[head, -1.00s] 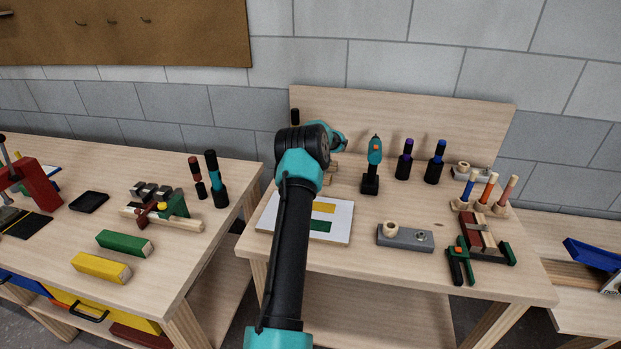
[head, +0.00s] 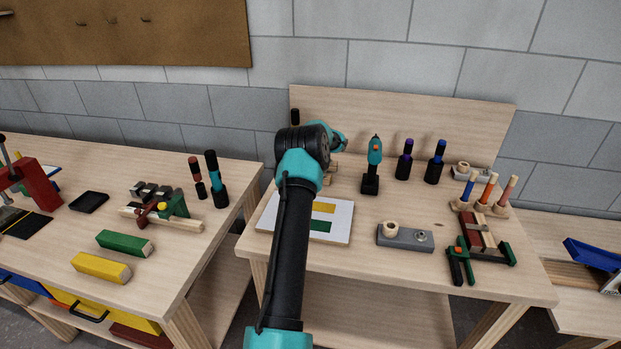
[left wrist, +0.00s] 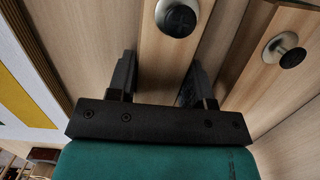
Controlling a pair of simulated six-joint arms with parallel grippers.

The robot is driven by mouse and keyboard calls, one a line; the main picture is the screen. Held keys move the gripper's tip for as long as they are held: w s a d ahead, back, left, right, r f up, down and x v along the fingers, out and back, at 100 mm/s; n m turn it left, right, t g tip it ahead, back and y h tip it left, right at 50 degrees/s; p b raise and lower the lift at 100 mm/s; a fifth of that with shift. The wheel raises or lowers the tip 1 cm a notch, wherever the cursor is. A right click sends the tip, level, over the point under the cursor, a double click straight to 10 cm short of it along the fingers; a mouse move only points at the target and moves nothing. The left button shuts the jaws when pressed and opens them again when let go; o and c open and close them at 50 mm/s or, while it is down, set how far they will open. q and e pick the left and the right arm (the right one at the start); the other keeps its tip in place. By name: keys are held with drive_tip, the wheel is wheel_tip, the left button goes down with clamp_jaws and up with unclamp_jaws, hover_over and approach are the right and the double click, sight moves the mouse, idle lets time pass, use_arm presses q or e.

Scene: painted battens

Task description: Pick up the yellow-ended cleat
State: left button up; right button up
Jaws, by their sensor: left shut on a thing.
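In the left wrist view my left gripper (left wrist: 160,64) is shut on a plain wooden strip (left wrist: 158,45) that carries a round metal screw head (left wrist: 177,18). No yellow end shows on this strip, so I cannot tell its end colour. A second wooden strip with a screw head (left wrist: 284,50) lies to the right, apart from the fingers. In the head view my arm hides the gripper and what it holds; small wooden pieces (head: 330,168) show just behind my arm. My right gripper is not in view.
A white board with yellow and green patches (head: 343,224) lies beside my arm. Yellow (head: 100,268) and green (head: 125,243) bars lie on the left bench.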

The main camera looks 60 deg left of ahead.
use_arm(q)
drive_tip(key=shift+r, duration=0.1)
drive_tip(key=shift+r, duration=1.8)
drive_tip(key=s+d, duration=0.2)
drive_tip(key=d, duration=0.2)
drive_tip(key=s+d, duration=0.3)
drive_tip(key=d, duration=0.2)
drive_tip(key=s+d+r, duration=0.1)
drive_tip(key=s+d, duration=0.1)
drive_tip(key=d, duration=0.3)
drive_tip(key=shift+s+d+r, duration=0.1)
drive_tip(key=shift+s+d, duration=0.05)
